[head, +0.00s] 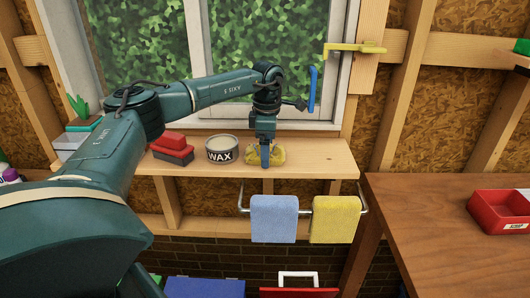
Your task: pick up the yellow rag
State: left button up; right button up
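A small crumpled yellow rag (279,156) lies on the wooden shelf below the window, right of the wax tin. My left gripper (265,160) points straight down at it, with the fingers in front of the rag's left part. The fingers overlap in this view, so I cannot tell whether they are open or shut, or whether they touch the rag. A larger yellow cloth (335,220) hangs on a metal rail under the shelf, beside a light blue cloth (274,219). My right gripper is not in view.
On the shelf (325,160), a wax tin (221,150) and red blocks (171,149) stand left of my gripper. The shelf's right end is clear. A blue handle (312,90) is close to my wrist. A brown workbench (430,215) at right holds a red bin (500,211).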

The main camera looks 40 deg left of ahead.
pick_arm(q)
jog(key=c, duration=1.1)
jog(key=shift+o, duration=0.2)
jog(key=shift+r, duration=0.1)
notch_tip(320, 180, up, 10)
jog(key=shift+f+b, duration=0.1)
jog(key=shift+b, duration=0.5)
jog(key=o, duration=0.4)
jog(key=c, duration=0.3)
